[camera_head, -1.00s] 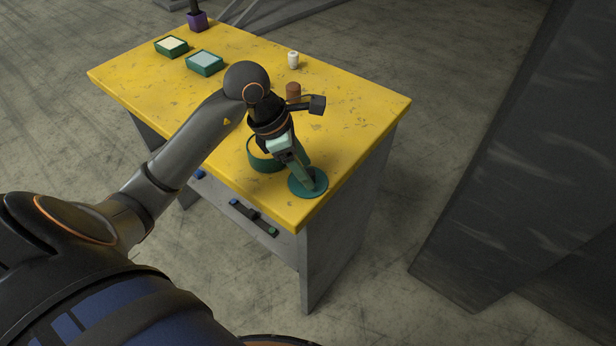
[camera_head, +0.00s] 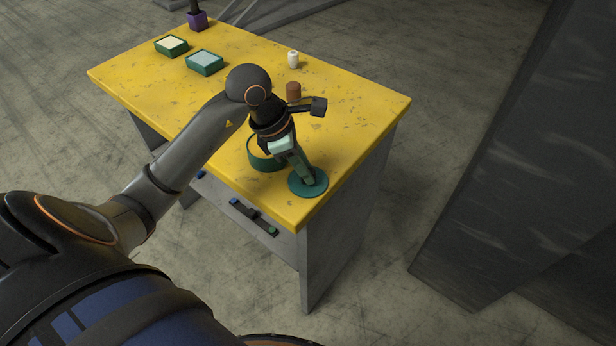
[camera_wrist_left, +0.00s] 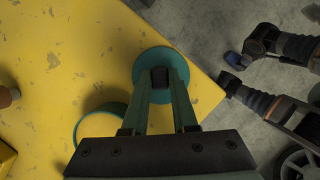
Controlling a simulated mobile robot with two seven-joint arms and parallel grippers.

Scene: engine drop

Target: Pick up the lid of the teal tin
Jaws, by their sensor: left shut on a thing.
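The teal lid (camera_head: 318,187) is a flat round disc near the table's front right corner. It also shows in the left wrist view (camera_wrist_left: 146,64), with a dark knob at its middle (camera_wrist_left: 160,77). My left gripper (camera_head: 307,181) points down at the lid, and its fingers (camera_wrist_left: 160,80) are shut on the knob. I cannot tell whether the lid touches the table. The open teal tin (camera_head: 262,163) stands on the table to the left of the lid, partly hidden by the gripper.
The yellow table (camera_head: 350,110) also holds two shallow teal trays (camera_head: 204,63) (camera_head: 171,46), a purple holder (camera_head: 197,20), a white cylinder (camera_head: 293,59) and a brown cylinder (camera_head: 293,91). The right half of the tabletop is mostly free. A large dark panel (camera_head: 530,150) stands to the right.

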